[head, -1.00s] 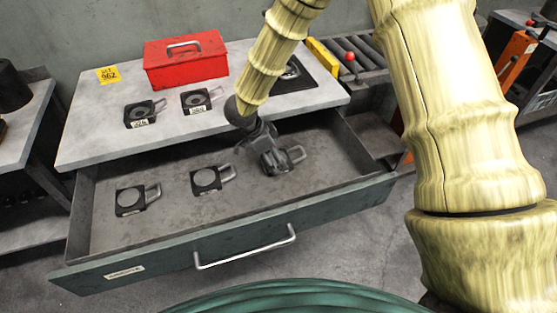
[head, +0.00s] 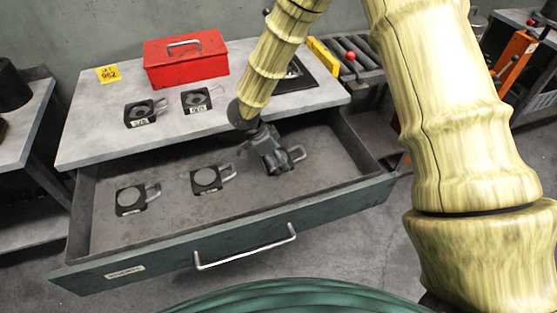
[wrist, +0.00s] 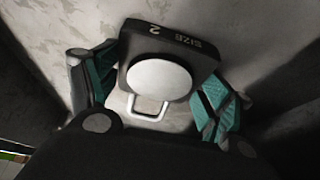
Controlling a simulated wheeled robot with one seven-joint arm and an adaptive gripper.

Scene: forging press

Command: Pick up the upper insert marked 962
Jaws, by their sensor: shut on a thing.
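My gripper (head: 270,160) is down in the open drawer (head: 225,240), at the rightmost of three dark inserts there. It is shut on this insert (wrist: 165,50), with a teal-padded finger on each side in the wrist view. The insert has a pale round face, a looped handle and the lettering "SIZE 2"; no 962 is readable on it. In the head view my gripper hides most of it, and only its handle side (head: 297,154) shows. I cannot tell whether it is clear of the drawer floor.
Two similar inserts lie in the drawer, at left (head: 130,201) and middle (head: 206,180).

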